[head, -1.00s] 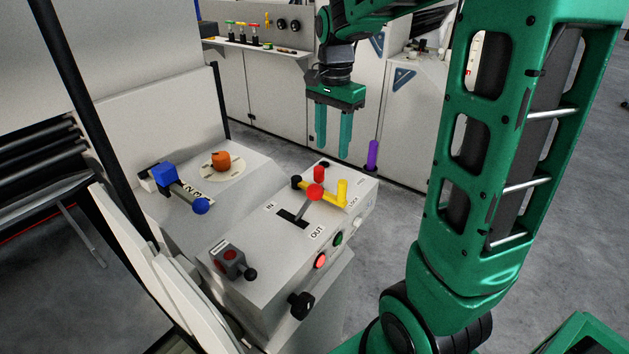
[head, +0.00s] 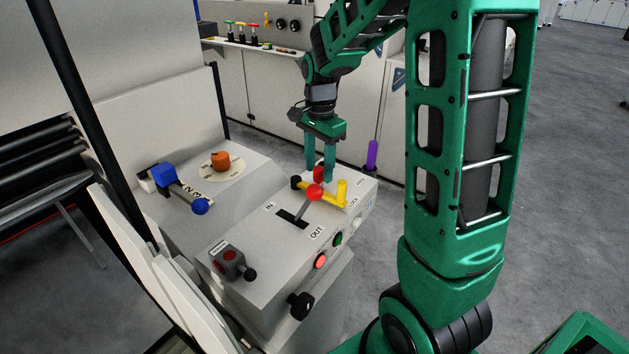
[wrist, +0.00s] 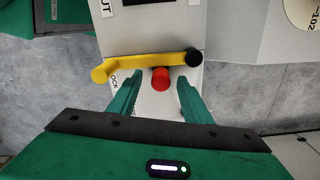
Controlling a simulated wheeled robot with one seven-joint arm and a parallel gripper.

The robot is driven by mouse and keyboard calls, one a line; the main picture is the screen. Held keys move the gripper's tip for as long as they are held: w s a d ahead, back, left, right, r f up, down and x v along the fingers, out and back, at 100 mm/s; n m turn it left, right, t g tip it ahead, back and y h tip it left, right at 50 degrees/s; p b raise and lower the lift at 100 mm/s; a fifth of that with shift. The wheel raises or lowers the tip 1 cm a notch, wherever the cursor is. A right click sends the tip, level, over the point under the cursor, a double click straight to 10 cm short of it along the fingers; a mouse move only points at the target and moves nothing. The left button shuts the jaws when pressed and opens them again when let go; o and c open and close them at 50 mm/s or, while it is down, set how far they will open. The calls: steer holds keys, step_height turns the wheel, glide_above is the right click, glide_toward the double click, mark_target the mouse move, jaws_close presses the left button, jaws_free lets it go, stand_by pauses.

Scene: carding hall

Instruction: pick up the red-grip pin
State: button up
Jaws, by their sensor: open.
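The red-grip pin (wrist: 160,78) stands on the control box top (head: 262,272), beside the yellow bar lever (wrist: 145,62). In the wrist view it shows between the two fingertips of my gripper (wrist: 157,85), with a gap on each side. In the head view my gripper (head: 319,171) points down over the far end of the box, fingers apart. My gripper is open and empty.
A purple-handled item (head: 372,155) stands to the right of the gripper. A blue-knobbed lever (head: 201,206) and an orange knob (head: 220,160) sit on the left panel. Grey floor is free at right.

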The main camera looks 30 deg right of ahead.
steer(key=shift+f, duration=1.2)
jaws_close()
step_height(320, 180, up, 10)
steer(key=shift+r, duration=0.1)
step_height(320, 180, up, 8)
stand_by(1.6)
steer(key=shift+s, duration=0.1)
